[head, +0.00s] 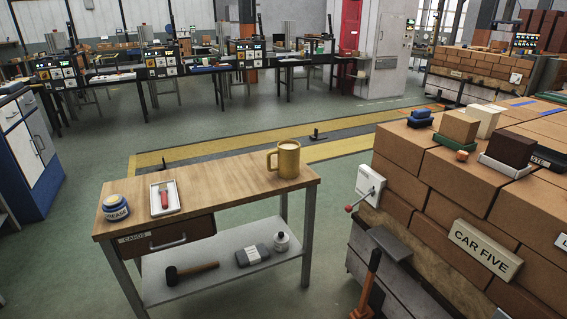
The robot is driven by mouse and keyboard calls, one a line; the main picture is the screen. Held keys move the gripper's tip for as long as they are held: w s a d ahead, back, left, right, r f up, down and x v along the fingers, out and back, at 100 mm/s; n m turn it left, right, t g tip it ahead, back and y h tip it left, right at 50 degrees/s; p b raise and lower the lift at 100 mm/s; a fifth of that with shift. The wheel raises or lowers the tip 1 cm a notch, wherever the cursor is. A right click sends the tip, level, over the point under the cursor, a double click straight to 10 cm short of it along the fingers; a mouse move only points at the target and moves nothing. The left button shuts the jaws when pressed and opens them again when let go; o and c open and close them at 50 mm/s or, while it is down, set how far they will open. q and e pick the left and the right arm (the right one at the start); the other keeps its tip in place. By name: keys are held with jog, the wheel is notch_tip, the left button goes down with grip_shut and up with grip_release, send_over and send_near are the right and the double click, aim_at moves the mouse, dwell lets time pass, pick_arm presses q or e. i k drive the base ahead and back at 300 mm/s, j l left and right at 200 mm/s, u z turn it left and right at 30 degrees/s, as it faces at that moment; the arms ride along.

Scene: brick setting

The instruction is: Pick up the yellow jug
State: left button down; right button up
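A yellow jug (288,160) stands upright near the far right corner of a wooden-topped workbench (225,178). Its handle is on the left side and its top shows a pale opening or filling. Neither of my grippers shows in the head view. Nothing touches the jug.
On the bench are a grease tin (115,208) and a white tray (157,209) holding a red-handled tool. The lower shelf (215,280) holds a mallet (190,271), a grey bundle (252,256) and a small bottle (281,241). Stacked brown blocks (410,166) stand close on the right.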

aim_at(288, 151)
jog(key=i+j+z, duration=0.1)
jog(key=z, duration=0.65)
jog(key=i+j+z, duration=0.35)
jog(key=j, duration=0.2)
jog(key=i+j+z, duration=0.2)
jog(key=i+j, duration=0.1)
jog(key=j, duration=0.25)
jog(key=i+j, duration=0.1)
jog(key=j, duration=0.25)
jog(key=i+j, duration=0.1)
jog(key=j, duration=0.25)
jog(key=i+j+z, duration=0.1)
jog(key=j, duration=0.25)
